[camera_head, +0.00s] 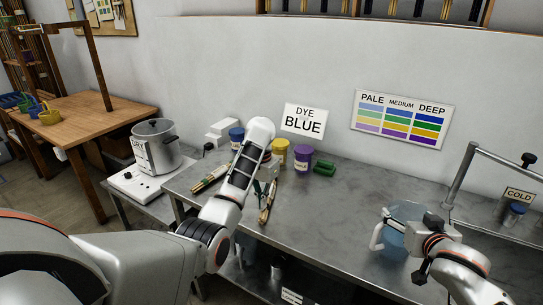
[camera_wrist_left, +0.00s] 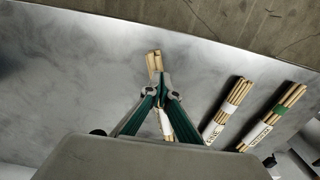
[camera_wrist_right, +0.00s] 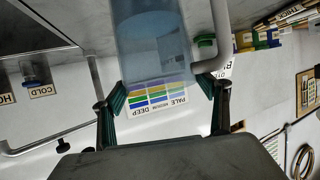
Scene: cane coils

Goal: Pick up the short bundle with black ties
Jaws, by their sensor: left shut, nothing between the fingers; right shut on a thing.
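My left gripper (camera_head: 263,188) is shut and empty, pointing down over the metal table. In the left wrist view its fingertips (camera_wrist_left: 161,92) come together in front of a tan cane bundle (camera_wrist_left: 154,62) and hide its middle. That bundle (camera_head: 265,214) also shows below the gripper in the head view. I cannot make out its tie colour. Two more labelled bundles lie to the right in the left wrist view: a nearer one (camera_wrist_left: 217,125) and one with a green band (camera_wrist_left: 287,104). My right gripper (camera_wrist_right: 165,98) is shut on a translucent blue jug (camera_wrist_right: 150,42) with a white handle.
Blue, yellow (camera_head: 279,148) and purple (camera_head: 302,158) tubs and a green item (camera_head: 324,168) stand near the wall. A pot (camera_head: 157,146) sits at the left. A metal pipe frame (camera_head: 461,172) rises at the right. The middle of the table (camera_head: 335,215) is clear.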

